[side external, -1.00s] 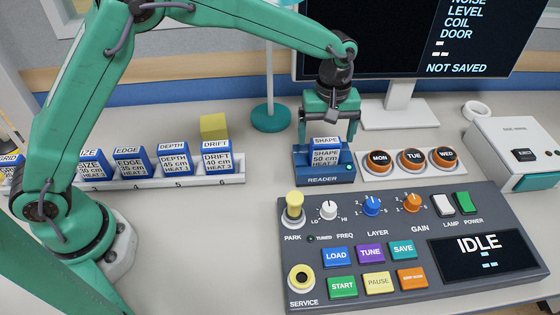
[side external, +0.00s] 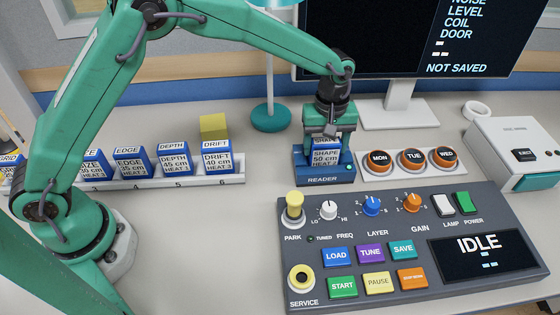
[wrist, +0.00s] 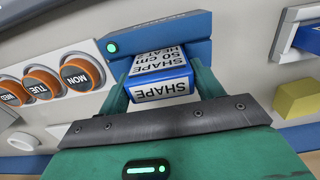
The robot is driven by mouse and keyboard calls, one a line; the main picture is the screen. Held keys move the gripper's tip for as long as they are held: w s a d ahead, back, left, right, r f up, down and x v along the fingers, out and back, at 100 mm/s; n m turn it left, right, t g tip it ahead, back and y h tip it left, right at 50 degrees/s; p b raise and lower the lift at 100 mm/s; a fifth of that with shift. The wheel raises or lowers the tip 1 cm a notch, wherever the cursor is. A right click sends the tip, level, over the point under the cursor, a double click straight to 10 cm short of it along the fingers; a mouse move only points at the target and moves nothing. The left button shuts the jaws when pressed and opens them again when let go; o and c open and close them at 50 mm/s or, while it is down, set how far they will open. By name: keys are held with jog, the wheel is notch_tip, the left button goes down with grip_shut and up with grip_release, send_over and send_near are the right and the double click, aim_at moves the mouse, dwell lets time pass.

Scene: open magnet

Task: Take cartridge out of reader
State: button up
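The cartridge (side external: 325,158) is a blue block with white labels reading SHAPE, 50 cm, HEAT 2. It stands upright in the blue reader (side external: 322,181), and its lower part is hidden inside. My gripper (side external: 328,150) is lowered over the cartridge from above, one finger on each side. In the wrist view, the cartridge (wrist: 162,83) lies between the two green fingers of my gripper (wrist: 160,88), with the reader (wrist: 185,30) behind. The fingers look open around it; firm contact does not show.
A white rack (side external: 235,180) with several other cartridges stands left of the reader. A panel of orange-rimmed day buttons (side external: 413,160) is close on the right. The control console (side external: 450,205) lies in front. A lamp base (side external: 272,118) and yellow block (side external: 213,126) stand behind.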

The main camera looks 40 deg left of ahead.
jog(key=c, duration=0.5)
jog(key=shift+r, duration=0.75)
jog(key=r, duration=0.3)
jog(key=shift+s+d+r, duration=0.1)
jog(key=shift+s+d, duration=0.15)
jog(key=shift+s, duration=0.05)
jog(key=s+d+r, duration=0.6)
jog(key=s, duration=0.3)
jog(key=shift+r, duration=0.2)
